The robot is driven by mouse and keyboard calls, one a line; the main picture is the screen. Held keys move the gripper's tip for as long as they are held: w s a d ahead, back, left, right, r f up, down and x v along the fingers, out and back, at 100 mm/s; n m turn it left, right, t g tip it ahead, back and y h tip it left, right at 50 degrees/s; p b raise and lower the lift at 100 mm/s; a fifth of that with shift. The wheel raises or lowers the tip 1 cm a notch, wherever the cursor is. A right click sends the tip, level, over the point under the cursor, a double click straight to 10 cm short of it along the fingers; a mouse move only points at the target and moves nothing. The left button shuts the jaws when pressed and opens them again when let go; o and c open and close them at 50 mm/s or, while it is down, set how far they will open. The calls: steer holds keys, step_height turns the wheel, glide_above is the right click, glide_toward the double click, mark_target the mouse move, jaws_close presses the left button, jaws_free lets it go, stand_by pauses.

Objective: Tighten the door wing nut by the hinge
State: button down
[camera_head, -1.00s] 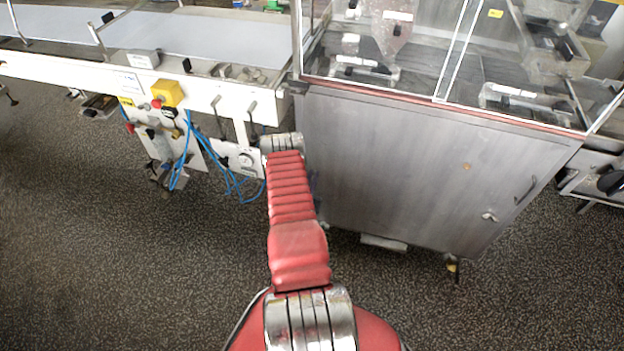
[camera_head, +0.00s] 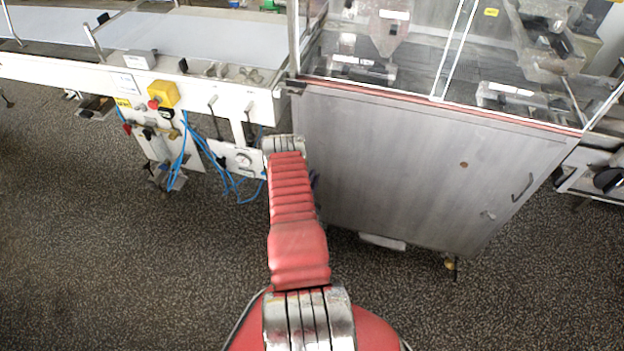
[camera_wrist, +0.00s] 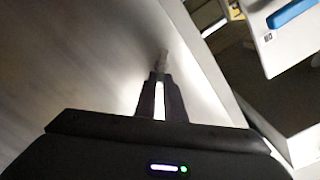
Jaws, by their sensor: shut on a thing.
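The steel cabinet door (camera_head: 420,170) fills the middle right of the head view. In the wrist view its grey panel (camera_wrist: 70,70) lies on the left, with a pale edge strip on the right. My gripper (camera_wrist: 160,80) is shut, its dark fingers close together against the door's wing nut (camera_wrist: 164,58), a small blurred grey piece by the panel's edge. Its wings and their angle are too blurred to tell. In the head view my red arm hides the nut and most of the gripper at the door's left edge.
A bar handle (camera_head: 522,187) and a small latch (camera_head: 488,214) are on the door's right side. A clear-walled enclosure stands above the cabinet. At left, a conveyor frame carries a yellow switch box (camera_head: 163,94) and blue hoses (camera_head: 220,165). The carpet around is open.

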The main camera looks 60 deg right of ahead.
steer(key=m, duration=0.3)
steer(key=f+m, duration=0.1)
steer(key=m, duration=0.4)
steer(key=shift+s+f+m, duration=0.15)
steer(key=shift+f+m, duration=0.15)
steer(key=shift+m, duration=0.1)
steer(key=shift+a, duration=0.1)
steer(key=c, duration=1.8)
jaws_free()
steer(key=shift+c, duration=0.2)
steer(key=shift+r, duration=0.1)
steer(key=s+a, duration=0.2)
steer(key=a, duration=1.1)
steer(key=shift+a, duration=0.25)
steer(key=shift+s, duration=0.1)
